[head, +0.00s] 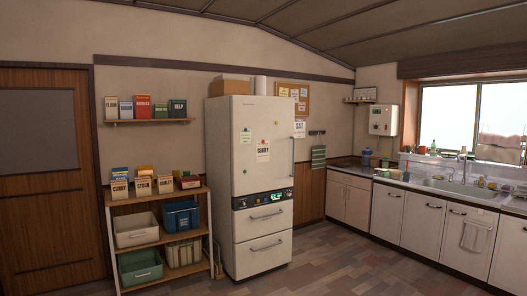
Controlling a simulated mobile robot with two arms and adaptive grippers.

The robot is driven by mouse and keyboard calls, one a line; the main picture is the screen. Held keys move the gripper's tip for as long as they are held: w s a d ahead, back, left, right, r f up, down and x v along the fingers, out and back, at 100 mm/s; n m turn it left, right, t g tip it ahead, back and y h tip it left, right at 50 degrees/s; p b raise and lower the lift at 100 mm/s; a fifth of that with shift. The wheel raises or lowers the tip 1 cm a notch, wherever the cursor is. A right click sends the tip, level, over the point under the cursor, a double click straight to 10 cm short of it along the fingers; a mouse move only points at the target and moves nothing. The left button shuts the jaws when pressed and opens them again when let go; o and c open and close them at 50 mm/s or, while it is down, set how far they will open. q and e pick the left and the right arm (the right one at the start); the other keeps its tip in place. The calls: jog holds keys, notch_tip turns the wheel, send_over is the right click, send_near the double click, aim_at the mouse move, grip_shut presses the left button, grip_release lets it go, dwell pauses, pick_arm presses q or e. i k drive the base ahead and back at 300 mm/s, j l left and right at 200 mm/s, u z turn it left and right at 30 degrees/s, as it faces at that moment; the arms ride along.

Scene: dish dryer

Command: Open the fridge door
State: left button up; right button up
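A tall white fridge (248,185) stands against the back wall, left of the picture's centre. Its large upper door (262,140) looks closed and carries notes and small magnets. A long vertical handle (292,158) runs along the door's right edge. A dark control strip (262,198) with a lit display lies below the door. Two drawers (263,223) with horizontal handles are under the strip, and both look shut. Neither of my grippers shows in the head view.
A wooden shelf unit (160,196) with bins stands just left of the fridge. A counter with white cabinets (423,220) and a sink (462,187) runs along the right. A wooden door (45,215) is at far left. The floor (345,268) before the fridge is clear.

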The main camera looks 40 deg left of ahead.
aim_at(262, 139)
jog(key=j+u, duration=0.15)
jog(key=u, duration=0.25)
jog(key=i+j+u, duration=0.1)
jog(key=i+j, duration=0.15)
jog(key=j, duration=0.2)
jog(key=i+j, duration=0.25)
jog(key=j, duration=0.2)
jog(key=i+j+u, duration=0.15)
jog(key=j, duration=0.3)
jog(key=i+j, duration=0.4)
jog(key=i+z, duration=0.1)
jog(key=i, duration=0.45)
jog(key=i+j+z, duration=0.15)
jog(key=i, duration=0.4)
jog(key=i+j+z, duration=0.1)
jog(key=i, duration=0.4)
jog(key=i+j+z, duration=0.1)
jog(key=i+j, duration=0.2)
jog(key=i, duration=0.25)
